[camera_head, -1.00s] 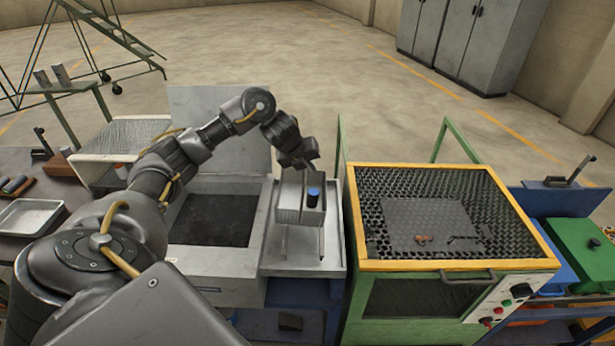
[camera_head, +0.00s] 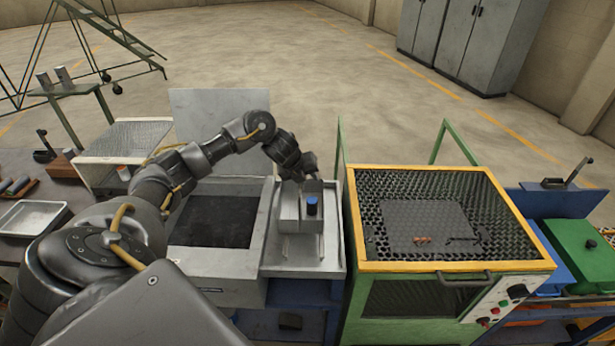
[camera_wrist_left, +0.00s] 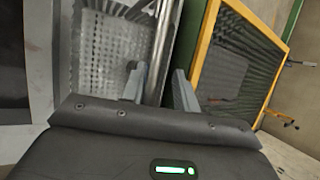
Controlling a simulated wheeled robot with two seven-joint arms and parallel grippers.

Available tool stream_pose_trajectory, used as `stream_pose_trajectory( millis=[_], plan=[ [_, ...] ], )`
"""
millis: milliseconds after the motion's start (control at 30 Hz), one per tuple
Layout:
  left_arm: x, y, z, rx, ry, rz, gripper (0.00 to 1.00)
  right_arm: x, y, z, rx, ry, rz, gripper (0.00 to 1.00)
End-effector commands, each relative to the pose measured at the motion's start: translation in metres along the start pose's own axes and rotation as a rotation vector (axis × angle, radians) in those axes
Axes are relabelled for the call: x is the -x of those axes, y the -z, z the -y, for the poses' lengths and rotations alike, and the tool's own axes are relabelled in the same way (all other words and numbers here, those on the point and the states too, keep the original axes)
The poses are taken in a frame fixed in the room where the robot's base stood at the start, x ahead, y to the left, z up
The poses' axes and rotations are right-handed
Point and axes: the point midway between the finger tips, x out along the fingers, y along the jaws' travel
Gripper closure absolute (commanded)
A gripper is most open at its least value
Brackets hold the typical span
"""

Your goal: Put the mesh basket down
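The mesh basket (camera_head: 289,212) is a small grey metal box with a blue-topped cylinder (camera_head: 312,205) in it. It is over the light metal tray (camera_head: 275,262) between the dark-topped unit and the yellow-framed furnace. My left gripper (camera_head: 309,178) is at the basket's back upper edge. In the left wrist view, the fingers (camera_wrist_left: 160,86) stand on either side of a shiny bar that fills the gap, and the perforated basket wall (camera_wrist_left: 108,55) shows beside it. The basket's underside is hidden, so I cannot tell whether it touches the tray. My right gripper is out of view.
The furnace (camera_head: 455,265) with its yellow frame and mesh top stands close to the right of the tray. A grey box unit with a dark recessed top (camera_head: 213,222) is on the left. A small metal pan (camera_head: 33,218) lies at far left.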

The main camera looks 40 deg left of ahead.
Motion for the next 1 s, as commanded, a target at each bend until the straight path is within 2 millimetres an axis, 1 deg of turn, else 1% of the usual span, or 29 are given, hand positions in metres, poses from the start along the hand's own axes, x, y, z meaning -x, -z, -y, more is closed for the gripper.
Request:
stream_pose_trajectory(
  millis=[267, 367, 467, 667, 700, 800, 900, 1000],
  plan=[
    [0.002, -0.002, 0.001, 0.001, 0.004, 0.003, 0.7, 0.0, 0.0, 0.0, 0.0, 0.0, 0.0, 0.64],
    [0.008, -0.003, 0.002, 0.001, 0.005, 0.005, 0.7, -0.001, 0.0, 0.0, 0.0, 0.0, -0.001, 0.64],
    [0.023, -0.003, 0.002, -0.002, 0.006, 0.007, 0.7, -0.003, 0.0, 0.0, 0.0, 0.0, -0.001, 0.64],
    [0.065, -0.003, 0.001, -0.002, 0.005, 0.01, 0.7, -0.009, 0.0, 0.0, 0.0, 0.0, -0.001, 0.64],
    [0.075, -0.004, 0.002, -0.002, 0.006, 0.01, 0.7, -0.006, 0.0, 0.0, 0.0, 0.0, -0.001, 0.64],
    [0.094, -0.003, 0.001, -0.001, 0.004, 0.008, 0.7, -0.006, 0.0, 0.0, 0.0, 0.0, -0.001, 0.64],
    [0.109, -0.004, 0.002, -0.001, 0.004, 0.008, 0.7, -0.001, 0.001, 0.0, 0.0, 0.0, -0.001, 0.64],
    [0.117, -0.003, 0.002, 0.001, 0.003, 0.006, 0.7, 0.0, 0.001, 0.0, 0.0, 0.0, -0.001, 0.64]
  ],
)
